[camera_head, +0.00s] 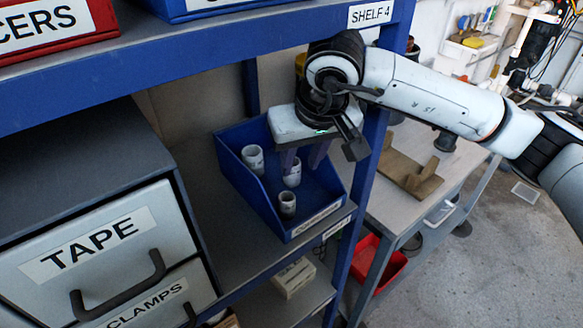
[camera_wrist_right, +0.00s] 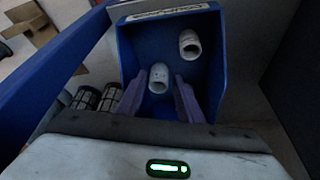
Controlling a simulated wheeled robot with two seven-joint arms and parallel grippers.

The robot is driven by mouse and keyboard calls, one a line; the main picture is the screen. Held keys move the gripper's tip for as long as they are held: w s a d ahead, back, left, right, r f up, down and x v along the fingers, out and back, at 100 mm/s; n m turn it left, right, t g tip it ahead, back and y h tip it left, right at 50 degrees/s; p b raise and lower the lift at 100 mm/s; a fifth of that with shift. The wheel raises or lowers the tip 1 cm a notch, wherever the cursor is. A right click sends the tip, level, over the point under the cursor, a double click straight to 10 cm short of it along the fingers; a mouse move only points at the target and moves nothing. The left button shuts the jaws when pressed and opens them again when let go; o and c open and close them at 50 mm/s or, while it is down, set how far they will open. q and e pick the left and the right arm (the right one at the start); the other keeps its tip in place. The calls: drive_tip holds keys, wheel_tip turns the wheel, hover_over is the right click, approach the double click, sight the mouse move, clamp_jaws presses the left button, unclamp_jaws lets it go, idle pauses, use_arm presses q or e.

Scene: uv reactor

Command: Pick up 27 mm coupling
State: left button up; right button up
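Three grey-white couplings stand in a blue bin (camera_head: 228,172) on the shelf: one at the back left (camera_head: 253,158), one in the middle (camera_head: 292,173) and one near the front (camera_head: 287,204). I cannot read which is the 27 mm one. My right gripper (camera_head: 303,158) reaches down into the bin, open, over the middle coupling. In the right wrist view, one coupling (camera_wrist_right: 158,78) shows just beyond and between the open fingers (camera_wrist_right: 158,100); another (camera_wrist_right: 189,43) lies farther off. The third is not visible there. My left gripper is out of view.
A blue shelf beam (camera_head: 200,62) runs above the bin, and a blue post (camera_head: 362,190) stands to its right. A drawer cabinet labelled TAPE (camera_head: 100,235) stands at left. Dark mesh cylinders (camera_wrist_right: 85,97) show beside the bin in the wrist view.

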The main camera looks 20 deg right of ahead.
sight(292, 172)
drive_tip(key=w, duration=0.3)
drive_tip(key=shift+a, duration=0.1)
drive_tip(key=p+x, duration=0.1)
drive_tip(key=x, duration=0.3)
drive_tip(key=shift+w+f, duration=0.2)
drive_tip(key=shift+f, duration=0.3)
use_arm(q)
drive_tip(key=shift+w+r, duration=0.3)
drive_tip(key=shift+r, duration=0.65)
use_arm(e)
drive_tip(key=c, duration=0.7)
